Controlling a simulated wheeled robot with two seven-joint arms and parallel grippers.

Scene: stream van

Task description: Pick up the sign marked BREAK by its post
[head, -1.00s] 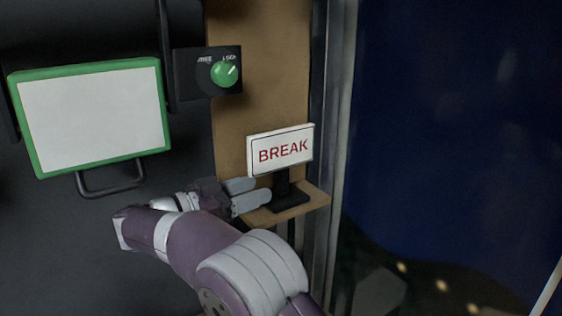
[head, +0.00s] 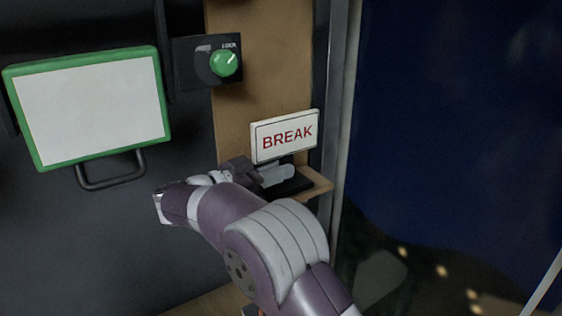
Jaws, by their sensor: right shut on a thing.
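The white sign marked BREAK (head: 285,137) in red letters stands upright on a small wooden shelf (head: 319,184). Its dark base (head: 295,187) shows just above the shelf, and its post is mostly hidden behind my right gripper's fingers. My right gripper (head: 277,175) is at the post, just under the sign's panel, and is shut on the post. I cannot tell whether the base still touches the shelf. My left gripper is not in view.
A green-framed white panel (head: 90,105) with a dark handle (head: 110,172) is at the left. A dark box with a green knob (head: 224,63) is on the wall above the sign. A dark blue window area (head: 450,120) fills the right.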

